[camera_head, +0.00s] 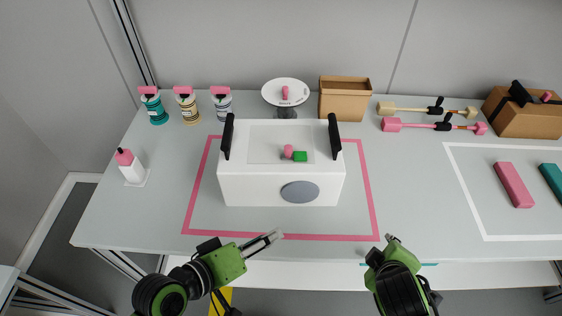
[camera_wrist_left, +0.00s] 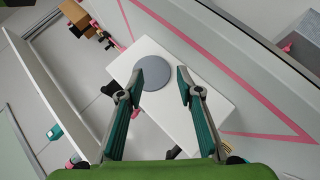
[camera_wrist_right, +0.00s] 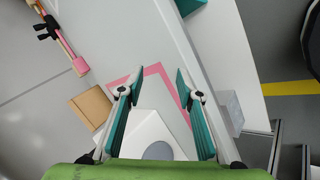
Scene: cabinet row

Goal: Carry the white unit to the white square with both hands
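The white unit (camera_head: 237,189) sits upright inside the pink square outline (camera_head: 375,215). It has a black handle on its left (camera_head: 228,137) and another on its right (camera_head: 335,136), and a grey disc (camera_head: 300,191) on its front. A small pink piece and a green block lie on its top. The white square (camera_head: 464,203) is marked on the table at the right. My left gripper (camera_head: 272,238) is open and empty in front of the unit. My right gripper (camera_head: 392,240) is open and empty, front right of the unit. Neither touches the unit.
A pink block (camera_head: 514,185) and a teal block (camera_head: 551,180) lie inside the white square. Behind stand several bottles, a scale (camera_head: 286,94), a cardboard box (camera_head: 344,99), mallet-like tools (camera_head: 430,125) and a brown case (camera_head: 522,116).

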